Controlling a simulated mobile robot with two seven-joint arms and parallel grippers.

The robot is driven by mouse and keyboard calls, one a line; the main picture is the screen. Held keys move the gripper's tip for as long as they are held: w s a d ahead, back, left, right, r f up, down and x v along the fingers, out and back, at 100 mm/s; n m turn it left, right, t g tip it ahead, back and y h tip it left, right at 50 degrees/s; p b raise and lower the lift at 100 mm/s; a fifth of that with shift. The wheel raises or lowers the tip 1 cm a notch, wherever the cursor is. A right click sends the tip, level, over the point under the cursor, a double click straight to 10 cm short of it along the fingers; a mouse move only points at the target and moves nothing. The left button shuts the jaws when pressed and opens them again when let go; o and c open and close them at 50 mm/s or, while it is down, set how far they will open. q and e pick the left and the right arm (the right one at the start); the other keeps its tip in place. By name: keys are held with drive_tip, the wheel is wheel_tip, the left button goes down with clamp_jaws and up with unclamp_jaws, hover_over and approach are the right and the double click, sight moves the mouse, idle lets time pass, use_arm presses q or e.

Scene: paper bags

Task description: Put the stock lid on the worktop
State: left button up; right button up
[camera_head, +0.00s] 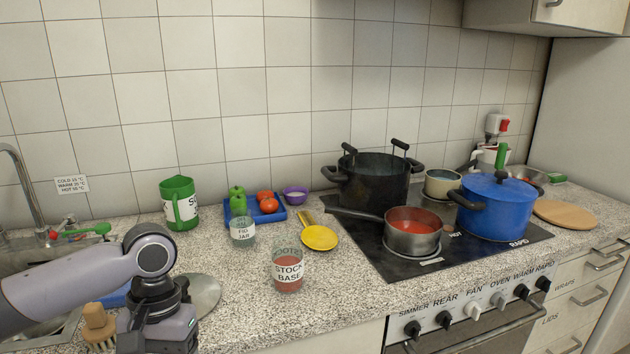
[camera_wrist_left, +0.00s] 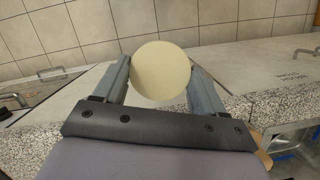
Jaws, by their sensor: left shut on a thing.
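My left gripper (camera_head: 158,330) is at the lower left in the head view, by the sink's right side. Its fingers are hidden there. In the left wrist view my left gripper (camera_wrist_left: 160,92) is shut on a round, pale disc, which I take as the stock lid (camera_wrist_left: 160,68). A grey round disc, apparently the same lid (camera_head: 203,296), shows beside the gripper in the head view. It appears just above the worktop (camera_head: 235,320); I cannot tell whether it touches. My right gripper is not in view.
A glass labelled STOCK BASE (camera_head: 288,272), a FIG JAR (camera_head: 243,233) and a yellow spoon rest (camera_head: 319,237) stand nearby. The uncovered black pot (camera_head: 375,185) is on the hob. The front-middle worktop is clear.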

use_arm(q)
drive_tip(key=shift+s+f, duration=0.1)
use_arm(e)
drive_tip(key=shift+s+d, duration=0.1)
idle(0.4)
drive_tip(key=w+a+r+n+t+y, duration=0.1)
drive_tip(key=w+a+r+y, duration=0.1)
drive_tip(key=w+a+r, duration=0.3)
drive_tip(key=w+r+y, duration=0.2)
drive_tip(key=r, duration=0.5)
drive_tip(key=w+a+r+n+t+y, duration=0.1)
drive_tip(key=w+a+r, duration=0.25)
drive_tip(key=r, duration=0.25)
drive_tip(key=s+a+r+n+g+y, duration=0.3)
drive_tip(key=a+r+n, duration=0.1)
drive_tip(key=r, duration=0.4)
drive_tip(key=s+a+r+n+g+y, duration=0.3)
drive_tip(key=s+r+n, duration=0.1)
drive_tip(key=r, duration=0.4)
use_arm(q)
drive_tip(key=s+d+r+m+y, duration=0.1)
drive_tip(key=d+r+m, duration=0.6)
drive_tip(key=d, duration=0.7)
drive_tip(key=shift+s+d+r+m+t+y, duration=0.3)
drive_tip(key=shift+s+r+m+y, duration=0.15)
drive_tip(key=shift+r, duration=0.7)
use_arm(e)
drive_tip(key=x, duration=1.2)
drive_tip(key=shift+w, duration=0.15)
